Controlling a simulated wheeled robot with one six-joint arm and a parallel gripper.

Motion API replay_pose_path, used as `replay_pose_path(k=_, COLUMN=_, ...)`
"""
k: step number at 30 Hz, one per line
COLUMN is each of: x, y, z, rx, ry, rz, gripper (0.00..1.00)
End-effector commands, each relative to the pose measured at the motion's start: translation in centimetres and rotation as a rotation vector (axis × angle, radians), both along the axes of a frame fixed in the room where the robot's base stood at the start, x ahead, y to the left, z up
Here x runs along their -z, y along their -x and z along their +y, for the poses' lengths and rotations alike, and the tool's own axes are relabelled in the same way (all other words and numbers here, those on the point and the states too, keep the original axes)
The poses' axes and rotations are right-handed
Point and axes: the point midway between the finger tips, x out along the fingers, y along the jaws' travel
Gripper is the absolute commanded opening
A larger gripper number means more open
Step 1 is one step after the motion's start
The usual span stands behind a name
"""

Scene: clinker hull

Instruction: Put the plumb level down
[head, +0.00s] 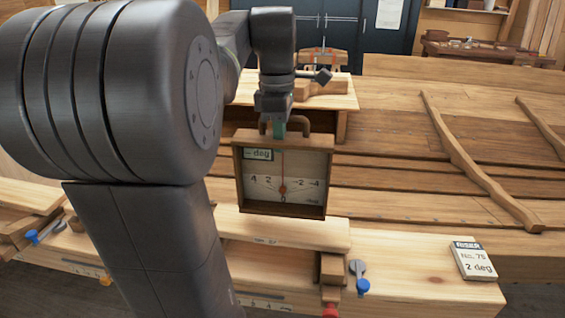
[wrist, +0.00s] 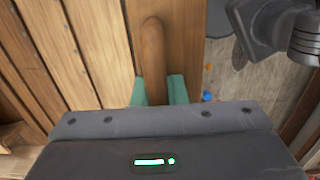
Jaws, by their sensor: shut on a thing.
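The plumb level (head: 310,190) is a square, dark-wood-framed box with a pale dial, a red needle near the middle mark and a small "deg" label. It hangs upright below my gripper (head: 280,130), in the centre of the head view. My gripper is shut on its brown handle, which shows between the green fingertips in the wrist view (wrist: 152,50). The level's lower edge appears just above or at a pale plank (head: 280,230); I cannot tell whether it touches.
A card marked "RISER No. 75, 2 deg" (head: 472,260) lies at the right end of the pale bench (head: 420,285). Blue-handled clamps (head: 359,275) and a red one (head: 330,309) sit along the front. Hull planks (head: 400,150) with curved ribs (head: 480,170) extend behind.

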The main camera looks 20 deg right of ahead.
Motion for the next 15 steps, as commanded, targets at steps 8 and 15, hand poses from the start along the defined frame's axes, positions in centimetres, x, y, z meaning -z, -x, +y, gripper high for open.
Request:
replay_pose_path(k=8, x=3.5, y=0.1, z=0.0, rx=0.000, ry=0.000, rz=0.002, gripper=0.00)
replay_pose_path(k=15, x=4.3, y=0.0, z=0.0, rx=0.000, ry=0.001, rz=-0.001, gripper=0.00)
